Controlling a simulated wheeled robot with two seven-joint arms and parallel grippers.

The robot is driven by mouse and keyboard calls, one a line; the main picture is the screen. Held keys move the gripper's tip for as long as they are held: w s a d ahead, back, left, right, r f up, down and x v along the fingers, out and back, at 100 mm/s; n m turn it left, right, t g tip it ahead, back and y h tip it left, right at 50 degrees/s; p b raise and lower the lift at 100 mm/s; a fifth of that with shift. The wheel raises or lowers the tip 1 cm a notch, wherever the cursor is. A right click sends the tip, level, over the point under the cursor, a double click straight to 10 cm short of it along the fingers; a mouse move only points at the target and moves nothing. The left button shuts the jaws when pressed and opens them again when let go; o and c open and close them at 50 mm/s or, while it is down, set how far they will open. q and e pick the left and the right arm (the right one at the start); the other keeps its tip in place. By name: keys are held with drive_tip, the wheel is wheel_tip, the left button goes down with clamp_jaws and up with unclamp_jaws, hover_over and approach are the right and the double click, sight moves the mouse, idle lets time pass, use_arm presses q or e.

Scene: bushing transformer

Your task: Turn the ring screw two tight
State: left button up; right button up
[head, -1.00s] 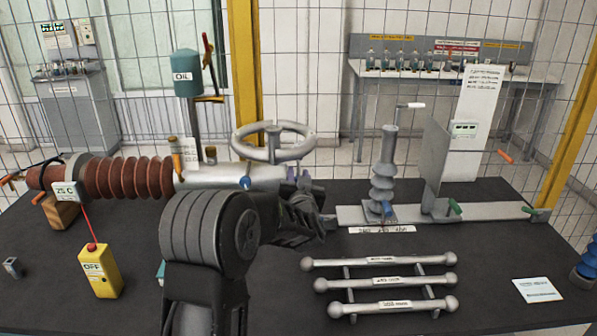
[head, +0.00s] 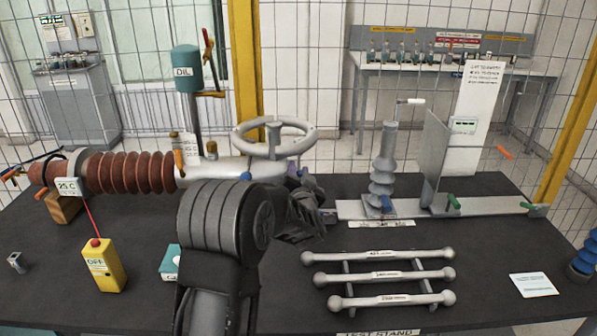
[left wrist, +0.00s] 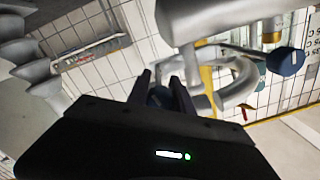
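The grey ring (head: 299,133) stands over the grey end of the brown ribbed bushing (head: 130,173). A blue knob (head: 246,177) sits below the ring; a similar blue knob (left wrist: 287,61) shows at the right of the left wrist view. My left gripper (left wrist: 161,82) is close under the ring, with its two fingers apart on either side of a small dark bluish part (left wrist: 160,97). Whether they press on it is unclear. My forearm hides much of this gripper in the head view. No screw number is readable. My right gripper is out of view.
A yellow OFF box (head: 104,266) stands at the left of the dark table. A rack of grey rods (head: 380,278) lies at front right. A grey ribbed post (head: 383,165) and upright plate (head: 432,160) stand behind it. Wire fencing encloses the back.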

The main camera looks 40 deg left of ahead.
use_arm(q)
drive_tip(key=o, duration=0.4)
drive_tip(key=shift+o, duration=0.2)
drive_tip(key=shift+s+d, duration=0.1)
drive_tip(key=b+v, duration=0.1)
drive_tip(key=v, duration=0.6)
drive_tip(key=shift+s+d, duration=0.2)
drive_tip(key=shift+f, duration=0.2)
